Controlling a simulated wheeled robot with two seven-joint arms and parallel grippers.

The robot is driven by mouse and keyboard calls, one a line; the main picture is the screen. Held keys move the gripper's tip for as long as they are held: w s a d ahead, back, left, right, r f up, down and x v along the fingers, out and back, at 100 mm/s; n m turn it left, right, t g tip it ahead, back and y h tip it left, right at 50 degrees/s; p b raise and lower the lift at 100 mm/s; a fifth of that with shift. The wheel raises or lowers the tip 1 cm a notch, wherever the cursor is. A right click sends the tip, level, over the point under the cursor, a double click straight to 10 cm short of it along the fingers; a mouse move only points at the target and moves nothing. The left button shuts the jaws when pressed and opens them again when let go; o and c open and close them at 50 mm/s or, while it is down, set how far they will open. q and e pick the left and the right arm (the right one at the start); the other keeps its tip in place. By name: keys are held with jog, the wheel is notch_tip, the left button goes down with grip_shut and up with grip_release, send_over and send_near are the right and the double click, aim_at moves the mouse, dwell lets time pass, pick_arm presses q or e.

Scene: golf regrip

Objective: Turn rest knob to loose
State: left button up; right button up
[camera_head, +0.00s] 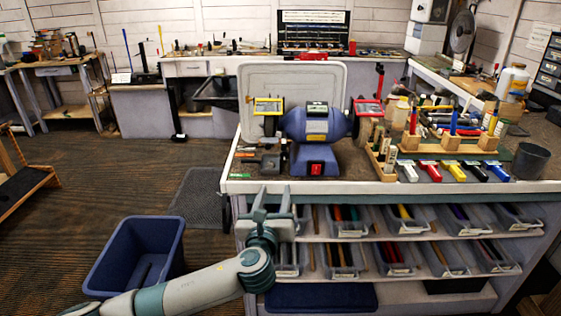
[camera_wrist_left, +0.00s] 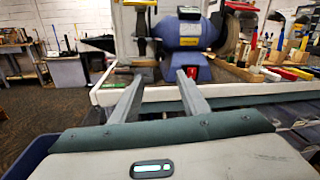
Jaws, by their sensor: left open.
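A blue bench grinder (camera_head: 314,124) stands on the workbench near its left front corner, with a red switch (camera_head: 316,168) on its base. It also shows in the left wrist view (camera_wrist_left: 180,32). A dark rest assembly (camera_head: 270,162) sits at the grinder's left side; I cannot make out its knob or setting clearly. In the left wrist view, dark rest parts (camera_wrist_left: 143,64) show beyond the fingers. My left gripper (camera_head: 272,195) is open and empty, in front of the bench's front edge and below the rest. The right gripper is in neither view.
The workbench's white front edge (camera_head: 400,187) lies between my left gripper and the grinder. Wooden racks with tools and several coloured grips (camera_head: 453,172) stand right of the grinder. Bins of grips (camera_head: 345,222) sit on shelves below. A blue tub (camera_head: 140,250) stands on the floor at left.

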pick_arm(q)
jog(key=shift+w, duration=0.1)
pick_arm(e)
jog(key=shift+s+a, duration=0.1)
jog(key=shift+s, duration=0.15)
pick_arm(q)
jog(key=p, duration=0.2)
send_near(284, 156)
jog(key=w, duration=0.5)
jog(key=shift+w+d+f, duration=0.15)
jog(key=shift+w+d, duration=0.3)
jog(key=shift+w, duration=0.9)
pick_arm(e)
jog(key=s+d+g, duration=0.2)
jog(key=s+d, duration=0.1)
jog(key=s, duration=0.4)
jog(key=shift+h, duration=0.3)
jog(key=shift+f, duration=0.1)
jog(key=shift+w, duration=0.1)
